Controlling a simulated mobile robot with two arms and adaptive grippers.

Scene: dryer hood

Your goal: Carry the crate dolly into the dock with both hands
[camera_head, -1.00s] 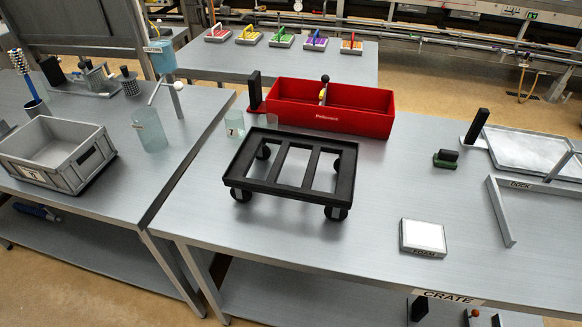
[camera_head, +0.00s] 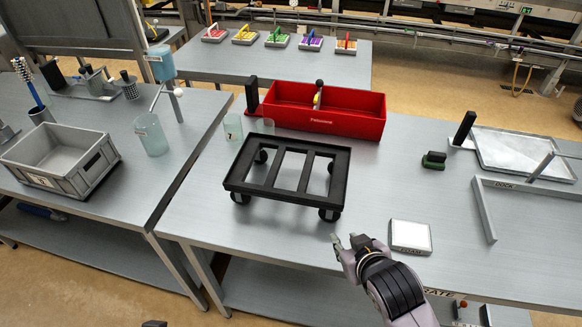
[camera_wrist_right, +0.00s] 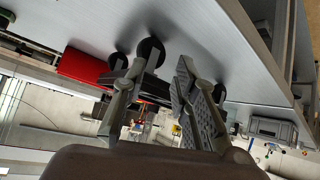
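The crate dolly (camera_head: 232,188), a black open frame on casters, stands on the middle table. The dock (camera_head: 486,215), a low grey angled rail marked DOCK, lies to its right on the same table. My right gripper (camera_head: 344,240) is at the table's front edge, in front of the dolly's right front corner and apart from it. In the right wrist view the right gripper (camera_wrist_right: 155,85) has its fingers spread with nothing between them; dolly casters (camera_wrist_right: 150,52) show beyond. A small dark tip at the bottom edge of the head view may be my left gripper; its state is hidden.
A white foam block (camera_head: 410,237) lies between my right gripper and the dock. A red tote (camera_head: 350,125) stands behind the dolly. A metal tray (camera_head: 520,150) and a black-green block (camera_head: 434,160) are at the back right. A grey crate (camera_head: 60,150) sits on the left table.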

